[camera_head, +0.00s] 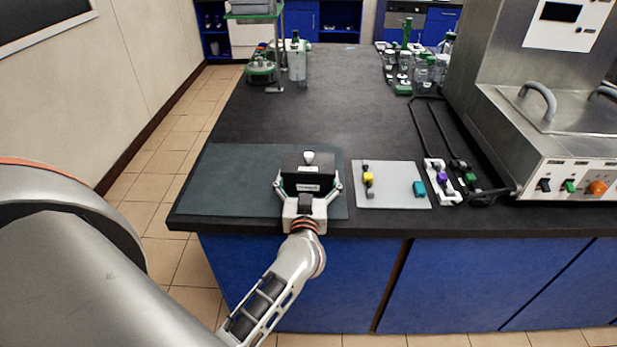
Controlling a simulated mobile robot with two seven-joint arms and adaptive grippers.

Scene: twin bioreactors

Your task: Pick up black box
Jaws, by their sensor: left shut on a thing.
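The black box (307,164) is at the near left of the dark bench, over a dark green mat (228,180). It has a small white knob on top and a pale label on its near side. My left gripper (309,187) reaches in from the front edge and is shut on the box, with one finger on each side. I cannot tell whether the box touches the mat or is slightly raised. My right gripper is not in view.
A grey plate (391,185) with small yellow and teal parts lies just right of the box. Beyond it are cabled tools (443,180) and a steel bath (545,125). Glassware (425,70) stands at the back. The bench middle (335,100) is clear.

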